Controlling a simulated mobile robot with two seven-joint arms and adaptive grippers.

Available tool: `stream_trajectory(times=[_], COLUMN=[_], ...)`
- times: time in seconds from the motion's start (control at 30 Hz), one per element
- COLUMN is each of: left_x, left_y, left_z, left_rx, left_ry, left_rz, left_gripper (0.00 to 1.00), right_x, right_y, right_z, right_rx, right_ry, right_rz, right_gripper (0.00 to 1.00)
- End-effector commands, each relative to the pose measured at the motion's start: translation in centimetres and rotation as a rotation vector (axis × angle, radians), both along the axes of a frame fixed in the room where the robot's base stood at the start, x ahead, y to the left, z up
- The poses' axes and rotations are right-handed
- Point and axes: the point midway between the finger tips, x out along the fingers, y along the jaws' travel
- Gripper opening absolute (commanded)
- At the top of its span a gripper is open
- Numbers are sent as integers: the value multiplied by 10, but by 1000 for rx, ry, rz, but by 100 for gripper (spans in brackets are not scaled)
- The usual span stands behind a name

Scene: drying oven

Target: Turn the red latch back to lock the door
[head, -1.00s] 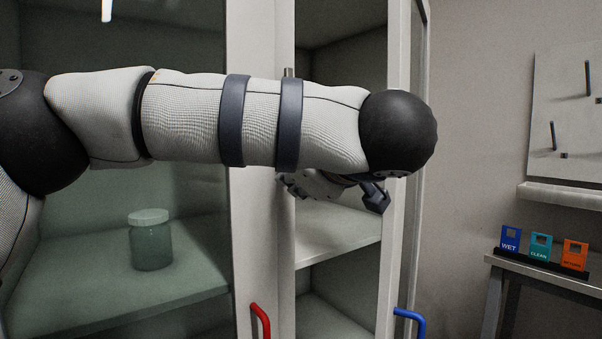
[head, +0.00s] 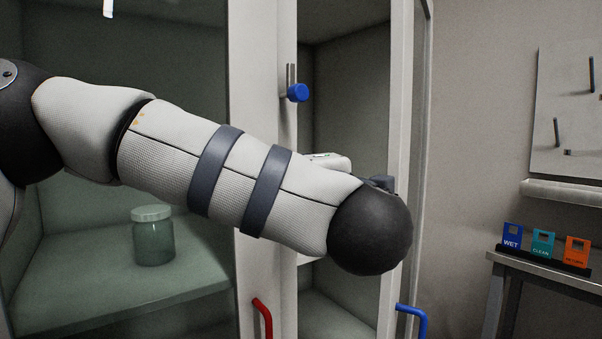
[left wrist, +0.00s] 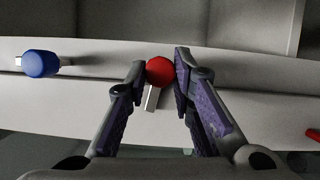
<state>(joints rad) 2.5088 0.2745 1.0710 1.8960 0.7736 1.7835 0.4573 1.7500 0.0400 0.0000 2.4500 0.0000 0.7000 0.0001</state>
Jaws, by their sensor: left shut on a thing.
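The red latch (left wrist: 160,71) shows in the left wrist view as a round red knob with a short metal bar (left wrist: 151,98) slanting away from it, on the pale cabinet frame. My left gripper (left wrist: 160,65) is shut on the red knob, one finger on each side. In the head view my left arm hides the red latch and most of the gripper. The left glass door (head: 90,245) of the oven has a red handle (head: 263,318) low on its edge. My right gripper is not in view.
A blue latch (head: 298,92) sits higher on the frame, also visible in the left wrist view (left wrist: 40,64). A blue handle (head: 413,318) is at lower right. A lidded jar (head: 153,238) stands behind the left glass. WET, CLEAN and orange tags (head: 577,250) stand on a side table.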

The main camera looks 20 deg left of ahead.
Motion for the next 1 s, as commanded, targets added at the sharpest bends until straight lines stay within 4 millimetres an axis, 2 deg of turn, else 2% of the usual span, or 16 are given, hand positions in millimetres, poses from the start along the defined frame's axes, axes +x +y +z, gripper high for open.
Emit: stream_trajectory(times=[0.4,0.97,1.0], left_x=[0,0,0], left_y=[0,0,0], left_z=[-2,-2,-2], left_rx=[-106,-122,-122], left_ry=[-135,-155,-155], left_rz=[1,2,2], left_gripper=[0,0,29], right_x=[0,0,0], right_y=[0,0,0], right_z=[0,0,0], right_rx=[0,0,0], right_ry=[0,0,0], right_rz=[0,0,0], right_gripper=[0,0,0])
